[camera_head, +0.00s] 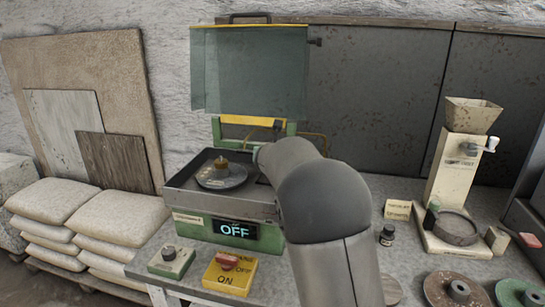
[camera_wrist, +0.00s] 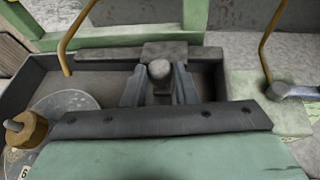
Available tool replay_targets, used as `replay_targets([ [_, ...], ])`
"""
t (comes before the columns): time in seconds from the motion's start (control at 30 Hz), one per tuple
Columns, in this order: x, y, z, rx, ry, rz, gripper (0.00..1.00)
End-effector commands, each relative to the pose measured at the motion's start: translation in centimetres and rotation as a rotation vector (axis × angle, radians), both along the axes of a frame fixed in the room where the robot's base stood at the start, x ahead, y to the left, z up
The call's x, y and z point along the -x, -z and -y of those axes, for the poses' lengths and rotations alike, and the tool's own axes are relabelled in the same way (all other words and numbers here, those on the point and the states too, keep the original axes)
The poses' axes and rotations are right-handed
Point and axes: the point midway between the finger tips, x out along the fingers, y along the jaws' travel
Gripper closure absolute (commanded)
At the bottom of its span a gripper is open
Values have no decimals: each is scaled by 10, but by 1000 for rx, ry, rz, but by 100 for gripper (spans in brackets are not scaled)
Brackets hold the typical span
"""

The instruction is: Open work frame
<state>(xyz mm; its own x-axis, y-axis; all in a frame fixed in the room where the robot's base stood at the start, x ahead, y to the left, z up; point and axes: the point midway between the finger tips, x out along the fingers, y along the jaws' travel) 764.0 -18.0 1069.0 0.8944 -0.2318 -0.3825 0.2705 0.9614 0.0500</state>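A green machine (camera_head: 225,228) with a grey metal basin (camera_head: 182,190) stands on the bench, and its display reads OFF. A round plate (camera_head: 222,180) with a brass-coloured knob (camera_head: 221,164) lies in the basin. A clear greenish guard panel (camera_head: 225,70) with a top handle stands raised behind the basin. My arm covers the basin's right side and hides my gripper in the head view. In the wrist view, two grey fingers of my gripper (camera_wrist: 160,92) sit apart around a round grey knob; contact is unclear. A dark screwed strip (camera_wrist: 160,119) edging a pale green panel (camera_wrist: 160,155) covers their lower parts.
A yellow ON box (camera_head: 230,276) with a red knob and a small green box (camera_head: 171,262) stand in front. Bent yellow rods (camera_wrist: 268,45) flank the basin.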

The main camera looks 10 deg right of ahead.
Motion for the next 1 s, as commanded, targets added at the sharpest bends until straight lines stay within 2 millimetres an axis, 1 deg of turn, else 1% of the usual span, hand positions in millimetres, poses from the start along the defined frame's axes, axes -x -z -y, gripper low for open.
replay_targets([
  [0.03, 0, -1, 0, 0, 1, 1, 61],
  [0.07, 0, -1, 0, -1, 0, 1, 53],
  [0.33, 0, 0, -1, 0, -1, 0, 53],
  [0.47, 6, -3, -3, -1, -1, 1, 53],
  [0.57, 19, -9, -6, -2, -2, 3, 53],
  [0.67, 39, -18, -11, -2, -3, 4, 53],
  [1.0, 114, -51, -30, -2, -2, 3, 53],
])
